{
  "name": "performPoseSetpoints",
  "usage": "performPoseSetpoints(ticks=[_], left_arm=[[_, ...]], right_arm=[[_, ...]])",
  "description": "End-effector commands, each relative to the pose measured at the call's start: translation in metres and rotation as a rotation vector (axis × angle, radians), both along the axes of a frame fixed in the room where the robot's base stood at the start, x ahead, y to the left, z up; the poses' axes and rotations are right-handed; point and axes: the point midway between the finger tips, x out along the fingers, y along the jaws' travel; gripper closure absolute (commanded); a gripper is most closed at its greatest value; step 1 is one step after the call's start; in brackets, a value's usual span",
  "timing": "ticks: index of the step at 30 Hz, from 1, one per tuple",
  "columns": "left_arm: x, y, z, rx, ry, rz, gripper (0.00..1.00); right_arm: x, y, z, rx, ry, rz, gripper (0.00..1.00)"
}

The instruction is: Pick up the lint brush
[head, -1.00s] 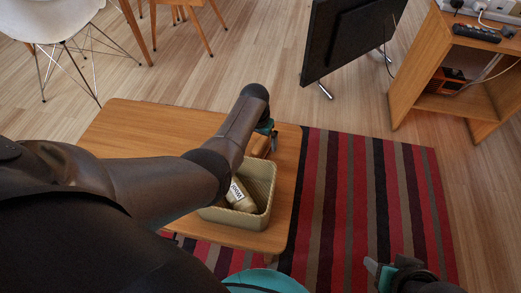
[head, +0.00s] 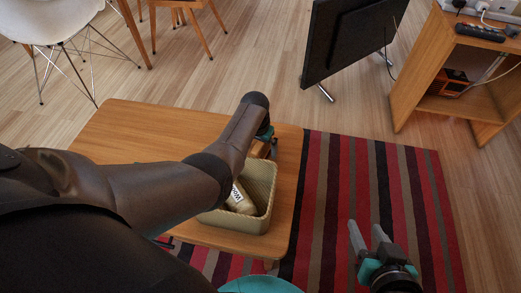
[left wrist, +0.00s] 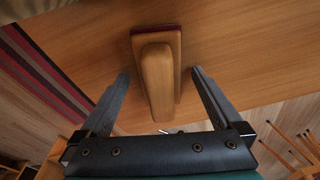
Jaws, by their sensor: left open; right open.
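The lint brush (left wrist: 156,75) has a wooden body with a dark red edge and lies on the wooden table. In the left wrist view it lies between the two open fingers of my left gripper (left wrist: 160,90), with a gap on each side. In the head view the brush (head: 261,148) is mostly hidden behind my left arm, just beyond the basket. My left gripper (head: 268,138) is also largely hidden there. My right gripper (head: 369,238) is open and empty over the striped rug.
A beige basket (head: 261,190) with a white labelled bottle (head: 240,199) stands on the table (head: 140,128) near its right end. A striped rug (head: 335,190) lies right of the table. A black screen (head: 345,40) and a wooden shelf unit (head: 408,75) stand behind.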

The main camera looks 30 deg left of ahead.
Motion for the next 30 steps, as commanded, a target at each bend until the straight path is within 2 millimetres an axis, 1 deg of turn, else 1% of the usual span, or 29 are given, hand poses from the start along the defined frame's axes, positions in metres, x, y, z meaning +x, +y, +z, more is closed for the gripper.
performPoseSetpoints(ticks=[7, 8, 30], left_arm=[[0.0002, -0.0002, -0.0001, 0.0, 0.0, 0.0, 0.0], [0.0002, -0.0002, -0.0001, 0.0, 0.0, 0.0, 0.01], [-0.0002, -0.0001, -0.0002, 0.0, 0.0, 0.0, 0.84]], right_arm=[[0.0003, 0.0008, 0.0003, 0.003, -0.006, 0.001, 0.5], [0.0003, 0.0008, 0.0003, 0.003, -0.006, 0.001, 0.5], [0.0004, 0.0003, 0.0003, 0.002, -0.005, 0.0, 0.5]])
